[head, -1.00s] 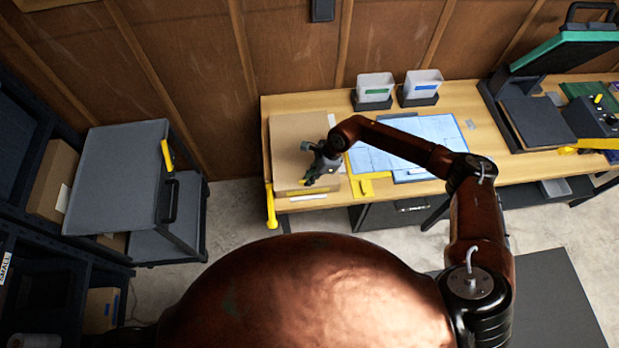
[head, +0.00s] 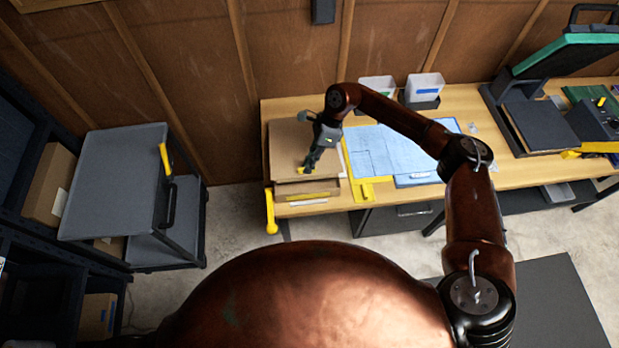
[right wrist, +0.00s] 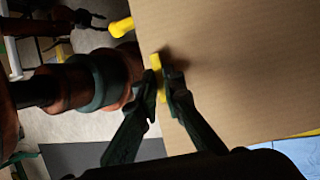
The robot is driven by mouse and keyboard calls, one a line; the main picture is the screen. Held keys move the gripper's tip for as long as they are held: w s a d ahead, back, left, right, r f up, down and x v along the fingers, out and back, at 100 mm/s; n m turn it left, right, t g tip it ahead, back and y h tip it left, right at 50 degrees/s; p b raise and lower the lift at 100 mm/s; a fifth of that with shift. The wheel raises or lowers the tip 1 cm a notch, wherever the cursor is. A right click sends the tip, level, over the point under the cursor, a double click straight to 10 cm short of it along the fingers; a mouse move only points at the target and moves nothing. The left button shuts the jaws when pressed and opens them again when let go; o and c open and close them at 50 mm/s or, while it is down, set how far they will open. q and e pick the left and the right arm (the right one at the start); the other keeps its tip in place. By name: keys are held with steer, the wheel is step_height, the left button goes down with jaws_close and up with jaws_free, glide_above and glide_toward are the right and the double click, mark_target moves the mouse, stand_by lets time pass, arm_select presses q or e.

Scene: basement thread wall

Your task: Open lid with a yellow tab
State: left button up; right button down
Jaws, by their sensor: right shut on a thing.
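A cardboard box with a flat brown lid (head: 288,145) stands at the left end of the wooden bench. The lid's front edge is raised, and the box front (head: 305,187) shows below it. A small yellow tab (head: 302,170) is at the lid's front edge. My right gripper (head: 308,167) reaches down over the lid and is shut on the tab. In the right wrist view the two fingers (right wrist: 163,88) pinch the yellow tab (right wrist: 156,64) beside the broad lid (right wrist: 235,70). My left gripper is not in the head view.
Blue sheets (head: 385,153) with a yellow edge lie right of the box. Two white bins (head: 424,87) stand behind, a press (head: 540,118) farther right. A yellow handle (head: 270,212) hangs at the bench's left front corner. A grey cart (head: 115,180) stands left, with bare floor between.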

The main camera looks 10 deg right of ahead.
arm_select(q)
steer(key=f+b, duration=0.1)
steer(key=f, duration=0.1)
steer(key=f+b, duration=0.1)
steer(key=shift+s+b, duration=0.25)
steer(key=shift+b, duration=0.1)
arm_select(e)
steer(key=w+r, duration=0.6)
steer(key=r, duration=0.4)
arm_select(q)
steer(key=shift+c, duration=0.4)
arm_select(e)
steer(key=shift+d, duration=0.15)
